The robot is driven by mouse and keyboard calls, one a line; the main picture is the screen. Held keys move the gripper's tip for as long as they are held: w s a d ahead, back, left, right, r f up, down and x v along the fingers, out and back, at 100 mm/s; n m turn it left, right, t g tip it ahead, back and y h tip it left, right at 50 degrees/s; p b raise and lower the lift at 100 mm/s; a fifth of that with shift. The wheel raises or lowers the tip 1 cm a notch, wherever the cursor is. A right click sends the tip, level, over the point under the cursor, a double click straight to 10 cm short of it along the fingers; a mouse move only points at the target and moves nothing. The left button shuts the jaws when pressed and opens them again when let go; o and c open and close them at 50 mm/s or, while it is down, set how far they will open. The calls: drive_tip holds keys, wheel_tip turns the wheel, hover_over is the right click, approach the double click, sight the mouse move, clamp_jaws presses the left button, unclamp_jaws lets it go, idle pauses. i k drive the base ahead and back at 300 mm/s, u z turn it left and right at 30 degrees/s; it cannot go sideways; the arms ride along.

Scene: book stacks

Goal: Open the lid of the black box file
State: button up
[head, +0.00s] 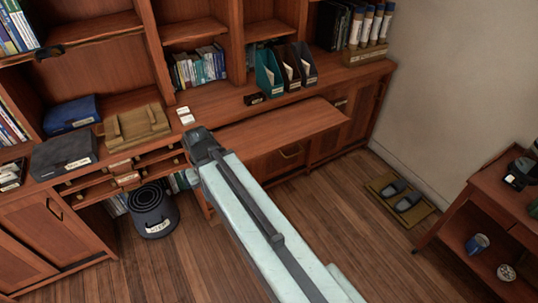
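The black box file (62,150) lies flat on the wooden desk ledge at the left, in the head view. Its lid looks shut, and a white label shows on its front face. My pale arm reaches from the bottom right up to a dark joint near the middle of the desk, right of the box file and apart from it. No gripper fingers show, so whether my gripper is open or shut is hidden.
A blue box file (70,115) lies behind the black one. A wooden stand (135,124) and white cards (184,115) are to its right. Small drawers and pigeonholes (127,178) sit below the ledge. A dark bin (153,212) stands on the floor; open floor (180,265) lies in front.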

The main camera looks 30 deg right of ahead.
sight(57, 151)
drive_tip(key=z, duration=1.4)
drive_tip(key=i, duration=1.55)
drive_tip(key=u, duration=4.75)
drive_tip(key=i, duration=0.6)
drive_tip(key=u, duration=0.1)
